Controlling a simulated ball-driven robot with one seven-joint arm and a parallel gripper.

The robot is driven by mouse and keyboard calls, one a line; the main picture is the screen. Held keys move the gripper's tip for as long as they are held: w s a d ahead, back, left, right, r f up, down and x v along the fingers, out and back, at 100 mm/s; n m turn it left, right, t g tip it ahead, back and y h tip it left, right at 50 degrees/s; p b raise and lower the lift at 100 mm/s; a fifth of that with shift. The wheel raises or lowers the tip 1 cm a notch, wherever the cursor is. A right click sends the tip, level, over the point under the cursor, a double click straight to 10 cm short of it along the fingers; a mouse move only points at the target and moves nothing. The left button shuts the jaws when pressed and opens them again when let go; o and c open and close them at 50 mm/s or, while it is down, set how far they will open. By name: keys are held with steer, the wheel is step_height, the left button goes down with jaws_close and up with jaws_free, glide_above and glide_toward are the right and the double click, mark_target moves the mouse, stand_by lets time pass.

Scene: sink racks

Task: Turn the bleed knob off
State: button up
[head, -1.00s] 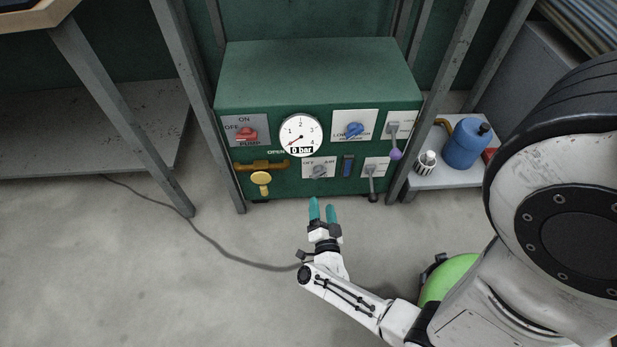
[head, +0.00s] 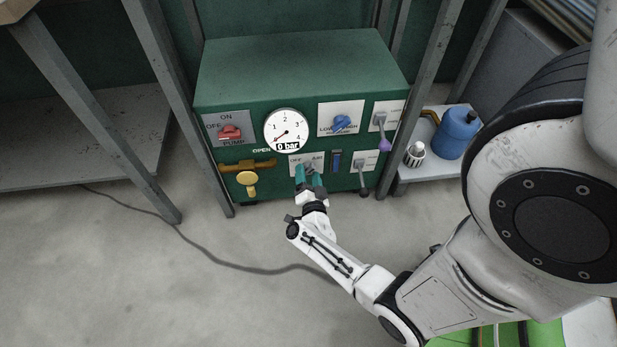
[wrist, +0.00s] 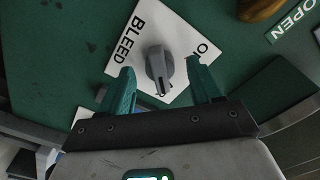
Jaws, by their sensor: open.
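The grey bleed knob (wrist: 158,68) sits on a white plate (wrist: 176,35) marked BLEED, seen in the middle of the wrist view. Its narrow end points down in that picture, toward my palm. My gripper (wrist: 160,66) is open, with one teal finger on each side of the knob in the picture and visible gaps. I cannot tell whether the fingertips reach around the knob or stop short of it. My gripper also shows in the head view (head: 308,176).
The green box (head: 300,75) carries a gauge (head: 286,130) reading 0 bar, a red pump knob (head: 230,132), a blue knob (head: 341,123), a yellow handle (head: 247,180) and a purple-tipped lever (head: 384,144). A lower lever (head: 364,180) is right of my gripper. Grey posts flank the box.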

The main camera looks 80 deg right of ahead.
steer(key=c, duration=1)
steer(key=shift+c, duration=0.2)
steer(key=shift+n, duration=0.3)
steer(key=n+p, duration=0.2)
steer(key=n, duration=0.1)
steer(key=shift+r+n, duration=0.1)
steer(key=shift+n, duration=0.3)
steer(key=n+p, duration=0.2)
steer(key=n, duration=0.2)
steer(key=n+p, duration=0.1)
steer(key=n, duration=0.8)
steer(key=shift+n+p, duration=0.3)
steer(key=shift+p, duration=0.1)
